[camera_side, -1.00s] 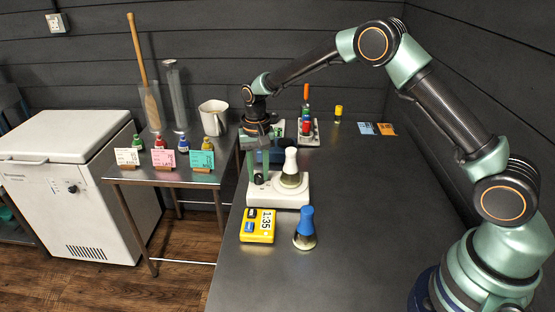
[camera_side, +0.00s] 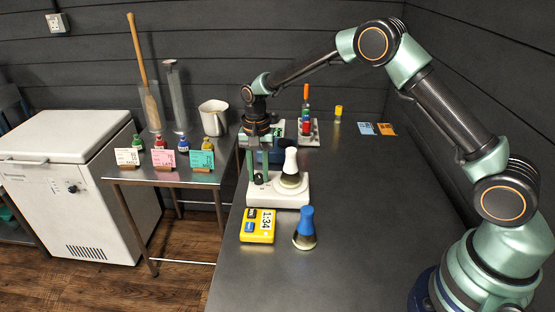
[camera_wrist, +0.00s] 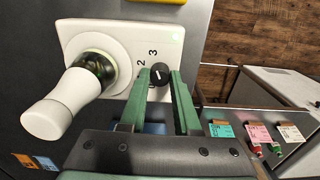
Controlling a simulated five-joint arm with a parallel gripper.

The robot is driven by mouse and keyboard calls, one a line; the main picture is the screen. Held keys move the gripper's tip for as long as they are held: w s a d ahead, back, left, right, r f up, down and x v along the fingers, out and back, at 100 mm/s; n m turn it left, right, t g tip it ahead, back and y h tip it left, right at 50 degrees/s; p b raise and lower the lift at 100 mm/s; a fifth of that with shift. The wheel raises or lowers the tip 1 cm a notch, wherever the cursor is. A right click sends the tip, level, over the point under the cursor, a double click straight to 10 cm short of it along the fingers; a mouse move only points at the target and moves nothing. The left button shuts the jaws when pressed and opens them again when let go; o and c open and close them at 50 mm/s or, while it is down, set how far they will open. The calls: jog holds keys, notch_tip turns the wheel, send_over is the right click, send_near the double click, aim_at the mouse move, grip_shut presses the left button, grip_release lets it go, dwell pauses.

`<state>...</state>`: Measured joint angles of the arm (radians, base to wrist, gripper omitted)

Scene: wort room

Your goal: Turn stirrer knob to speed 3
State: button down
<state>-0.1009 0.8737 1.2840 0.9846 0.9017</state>
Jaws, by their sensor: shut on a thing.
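The stirrer (camera_side: 287,198) is a white box near the left edge of the steel bench; its corner also shows in the wrist view (camera_wrist: 120,34). Its black knob (camera_wrist: 160,74) has a white pointer line, with a printed 2 and 3 beside it. I cannot tell exactly which mark the pointer meets. A flask (camera_side: 290,178) with dark liquid and a white top stands on the stirrer's plate. My gripper (camera_wrist: 158,80) points down over the knob, its green fingers on either side, shut on it. In the side view my gripper (camera_side: 257,172) partly hides the knob.
A rack (camera_side: 306,130) with coloured items stands behind. A side table (camera_side: 160,180) holds cards and small bottles. The bench's right side is clear.

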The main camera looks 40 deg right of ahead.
aim_at(259, 175)
jog(key=c, duration=0.6)
grip_release()
notch_tip(259, 175, up, 12)
jog(key=shift+r, duration=0.15)
jog(key=s+d+r+n+t, duration=0.25)
jog(key=s+r, duration=0.25)
jog(key=s, duration=0.3)
jog(key=s+d+r+n+t, duration=0.2)
jog(key=s+r+n, duration=0.25)
jog(key=s, duration=0.55)
jog(key=s+f+n, duration=0.1)
jog(key=s, duration=0.1)
jog(key=s+n+t, duration=0.1)
jog(key=s, duration=0.2)
jog(key=shift+d+f, duration=0.35)
jog(key=shift+f, duration=0.05)
